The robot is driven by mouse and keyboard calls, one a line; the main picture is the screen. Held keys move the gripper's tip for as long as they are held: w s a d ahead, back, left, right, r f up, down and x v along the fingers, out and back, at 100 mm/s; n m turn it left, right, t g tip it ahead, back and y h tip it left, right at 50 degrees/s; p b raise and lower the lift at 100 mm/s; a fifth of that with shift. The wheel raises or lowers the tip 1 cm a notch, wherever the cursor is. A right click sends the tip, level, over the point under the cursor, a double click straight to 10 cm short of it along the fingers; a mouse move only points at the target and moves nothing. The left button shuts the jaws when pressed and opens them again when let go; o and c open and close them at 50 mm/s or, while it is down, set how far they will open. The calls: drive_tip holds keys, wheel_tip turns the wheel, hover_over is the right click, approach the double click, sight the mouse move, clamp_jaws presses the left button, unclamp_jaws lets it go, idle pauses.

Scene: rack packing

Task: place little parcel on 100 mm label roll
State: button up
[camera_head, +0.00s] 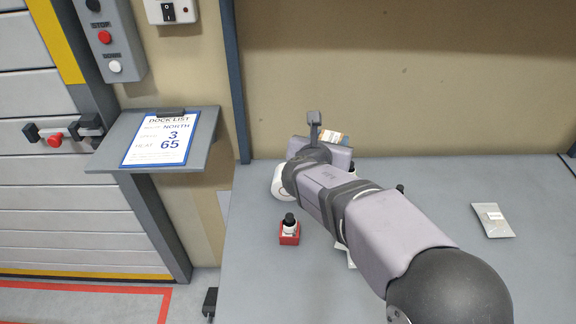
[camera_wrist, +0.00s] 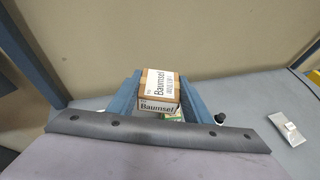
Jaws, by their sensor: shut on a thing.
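The little parcel is a small brown box with a white label reading "Baumsel" (camera_wrist: 160,92). It sits between the two blue fingers of my gripper (camera_wrist: 159,84) in the wrist view, which is shut on it. In the head view a corner of the parcel (camera_head: 333,138) shows past the end of my arm, in front of the back wall. A white roll (camera_head: 281,184), apparently the label roll, stands on the table below and left of my gripper, partly hidden by my arm. Its size cannot be read.
A grey pouch (camera_head: 492,220) lies at the right. A white item (camera_head: 346,256) is mostly hidden under my arm. The table's right side is largely clear.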

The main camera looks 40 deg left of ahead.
drive_tip(key=s+a+n+g+y, duration=0.35)
drive_tip(key=s+a, duration=0.25)
drive_tip(key=a, duration=0.3)
drive_tip(key=shift+n+t+y, duration=0.35)
drive_tip(key=shift+t, duration=0.1)
drive_tip(key=shift+w+f+b, duration=0.15)
drive_tip(key=shift+f+b, duration=0.55)
drive_tip(key=shift+f, duration=0.85)
drive_tip(key=shift+w+f+b, duration=0.15)
drive_tip(key=shift+f+b, duration=0.5)
drive_tip(key=shift+f, duration=0.85)
drive_tip(key=shift+f, duration=0.1)
drive_tip(key=shift+f+b, duration=0.4)
drive_tip(key=shift+f, duration=1.3)
drive_tip(key=shift+f+b, duration=0.25)
drive_tip(key=shift+b, duration=0.05)
drive_tip(key=o, duration=1.1)
drive_tip(key=shift+r, duration=0.1)
drive_tip(key=shift+r, duration=0.1)
